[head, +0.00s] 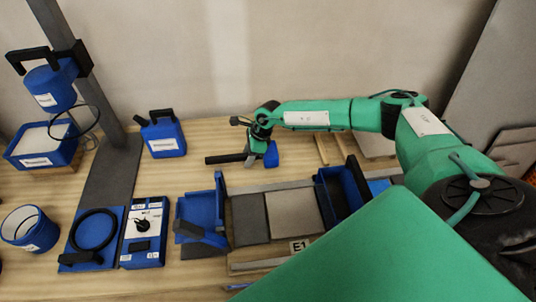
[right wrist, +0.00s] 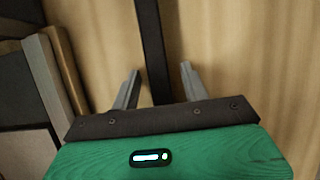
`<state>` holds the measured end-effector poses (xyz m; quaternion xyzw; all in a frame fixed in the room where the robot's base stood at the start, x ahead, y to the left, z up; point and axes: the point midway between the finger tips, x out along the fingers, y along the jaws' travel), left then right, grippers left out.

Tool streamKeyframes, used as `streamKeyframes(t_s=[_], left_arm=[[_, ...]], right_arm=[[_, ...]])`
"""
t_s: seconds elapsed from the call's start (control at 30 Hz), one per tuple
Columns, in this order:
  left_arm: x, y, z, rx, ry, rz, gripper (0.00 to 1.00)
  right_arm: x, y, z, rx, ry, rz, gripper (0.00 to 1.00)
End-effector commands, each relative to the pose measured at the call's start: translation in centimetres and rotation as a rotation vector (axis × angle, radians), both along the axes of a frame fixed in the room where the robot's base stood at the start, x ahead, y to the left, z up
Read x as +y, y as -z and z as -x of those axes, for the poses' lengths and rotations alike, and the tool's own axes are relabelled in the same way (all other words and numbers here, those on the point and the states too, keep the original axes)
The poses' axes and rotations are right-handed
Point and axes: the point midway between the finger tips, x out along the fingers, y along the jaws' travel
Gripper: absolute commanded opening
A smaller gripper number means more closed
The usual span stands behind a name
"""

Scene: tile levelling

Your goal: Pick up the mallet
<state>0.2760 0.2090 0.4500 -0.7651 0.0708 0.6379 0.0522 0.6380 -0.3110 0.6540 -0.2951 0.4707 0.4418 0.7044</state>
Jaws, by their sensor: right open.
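The mallet's black handle (head: 224,159) lies on the wooden table towards the back, pointing left in the head view. A blue part (head: 271,154) just right of the gripper looks like its head. My right gripper (head: 251,159) is over the handle near that blue part. In the right wrist view, the handle (right wrist: 151,40) runs down between the two open grey fingers of the gripper (right wrist: 160,72), with a gap on each side. The gripper body hides the handle's lower end in that view. My left gripper is not in view.
A blue jug (head: 163,135) stands left of the mallet. In front are a blue tray (head: 202,210), a dark tile (head: 250,219), a light tile (head: 293,214) and a blue-black bin (head: 338,193). Wooden strips (head: 322,150) lie right of the gripper. The table between jug and handle is clear.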

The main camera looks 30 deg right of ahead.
Motion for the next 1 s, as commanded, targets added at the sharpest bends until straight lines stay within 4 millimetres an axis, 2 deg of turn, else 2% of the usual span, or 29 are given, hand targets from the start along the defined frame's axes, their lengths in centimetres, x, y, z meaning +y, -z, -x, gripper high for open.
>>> streamKeyframes(t_s=[0.13,0.3,0.37,0.77,0.87,1.0], left_arm=[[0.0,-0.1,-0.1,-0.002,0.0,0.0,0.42],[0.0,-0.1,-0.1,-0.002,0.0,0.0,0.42],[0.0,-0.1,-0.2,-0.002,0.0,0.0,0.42],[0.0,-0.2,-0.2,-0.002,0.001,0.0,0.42],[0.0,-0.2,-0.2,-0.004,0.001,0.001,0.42],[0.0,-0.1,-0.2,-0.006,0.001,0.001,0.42]], right_arm=[[0.0,0.0,0.0,0.0,0.0,0.0,0.43],[0.0,0.0,0.0,0.0,0.0,0.0,0.1],[0.0,0.0,0.0,0.0,0.0,0.0,0.0],[0.0,-0.7,-0.1,-0.002,0.001,0.0,0.0],[0.0,-1.6,-0.1,-0.003,-0.001,-0.001,0.0],[-0.1,-4.0,-0.1,-0.005,0.0,-0.001,0.0]])
